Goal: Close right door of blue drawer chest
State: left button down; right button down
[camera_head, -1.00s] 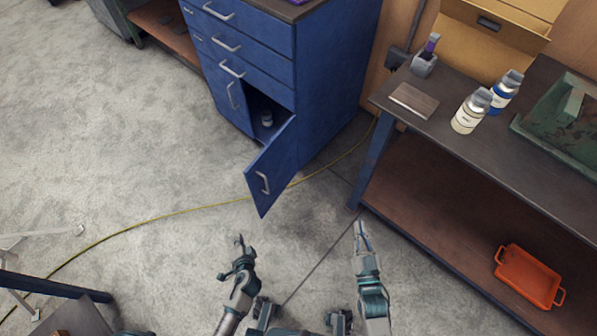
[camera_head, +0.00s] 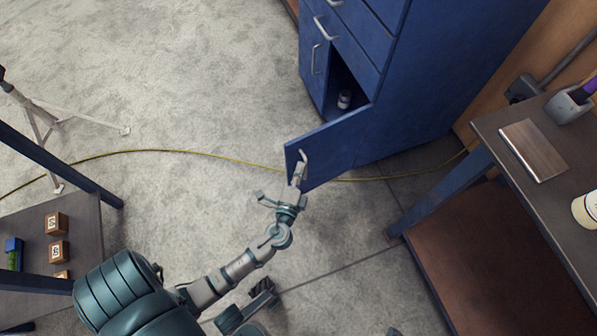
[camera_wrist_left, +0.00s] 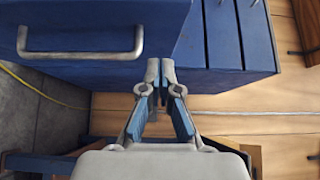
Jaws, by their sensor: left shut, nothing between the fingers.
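The blue drawer chest (camera_head: 430,90) stands at the upper right of the head view. Its right door (camera_head: 338,148) is swung open, showing a dark compartment with a small bottle (camera_head: 344,99) inside. My left gripper (camera_head: 298,170) is at the outer end of the door, close to its handle. In the left wrist view its fingers (camera_wrist_left: 161,75) are shut and empty, just right of the door's grey handle (camera_wrist_left: 80,54). I cannot tell whether they touch the door.
A workbench (camera_head: 490,133) with a wooden block (camera_head: 534,150) stands at the right. A table (camera_head: 85,230) with small lettered blocks is at the lower left. A yellow cable (camera_head: 200,154) crosses the floor and passes by the door.

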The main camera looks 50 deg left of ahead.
aim_at(298, 147)
pick_arm(q)
jog(key=a, duration=0.1)
jog(key=w+a, duration=0.1)
jog(key=a, duration=0.1)
jog(key=shift+w+a+f, duration=0.1)
jog(key=shift+w+a, duration=0.25)
jog(key=shift+w, duration=0.05)
jog(key=shift+w+a, duration=0.1)
jog(key=shift+a, duration=0.35)
